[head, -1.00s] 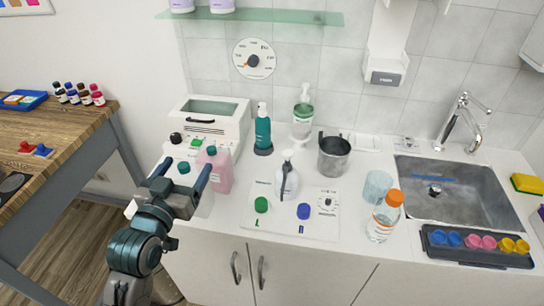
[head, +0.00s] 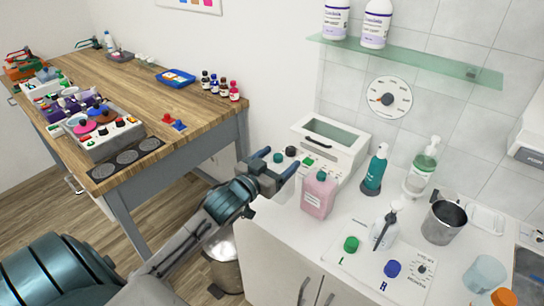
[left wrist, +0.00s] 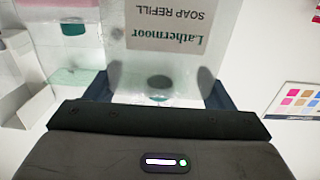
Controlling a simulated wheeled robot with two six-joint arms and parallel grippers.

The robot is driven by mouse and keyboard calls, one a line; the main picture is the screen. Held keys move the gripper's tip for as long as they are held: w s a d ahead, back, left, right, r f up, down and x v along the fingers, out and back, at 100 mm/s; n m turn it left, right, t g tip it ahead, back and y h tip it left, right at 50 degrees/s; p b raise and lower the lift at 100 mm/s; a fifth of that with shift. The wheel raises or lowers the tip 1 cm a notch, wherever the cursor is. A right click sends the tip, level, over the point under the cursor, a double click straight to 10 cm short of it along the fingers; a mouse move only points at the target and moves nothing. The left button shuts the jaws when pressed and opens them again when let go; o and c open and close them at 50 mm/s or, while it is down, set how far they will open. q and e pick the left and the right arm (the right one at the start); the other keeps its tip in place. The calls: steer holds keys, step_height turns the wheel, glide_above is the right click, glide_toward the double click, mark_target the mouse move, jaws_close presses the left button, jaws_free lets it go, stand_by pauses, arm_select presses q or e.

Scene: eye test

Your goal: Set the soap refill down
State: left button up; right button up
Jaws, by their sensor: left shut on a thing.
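My left gripper (head: 275,166) is at the left end of the white counter, left of the pink bottle (head: 319,197). Its blue fingers are shut on the soap refill, whose teal cap (head: 279,157) shows between them; the rest of it is mostly hidden in the head view. In the left wrist view the refill (left wrist: 165,15) is a pale, see-through container with an upside-down "Lathermoor SOAP REFILL" label, between the two fingers. I cannot tell whether its base touches the counter. My right gripper is not in view.
A wooden table (head: 155,100) is at left, across a gap. A glass shelf (head: 420,66) hangs above.

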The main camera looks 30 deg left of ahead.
mark_target(271, 151)
arm_select(q)
steer(key=w+a, duration=0.2)
steer(key=w+a+p, duration=0.1)
steer(key=a, duration=0.1)
steer(key=shift+f, duration=0.35)
step_height(271, 151, down, 3)
steer(key=shift+p, duration=0.4)
steer(key=shift+f, duration=0.2)
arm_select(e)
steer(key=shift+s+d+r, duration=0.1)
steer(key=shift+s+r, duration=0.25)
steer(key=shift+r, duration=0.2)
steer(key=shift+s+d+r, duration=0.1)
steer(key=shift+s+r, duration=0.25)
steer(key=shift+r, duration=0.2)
arm_select(q)
steer(key=o, duration=1.3)
steer(key=shift+f, duration=0.1)
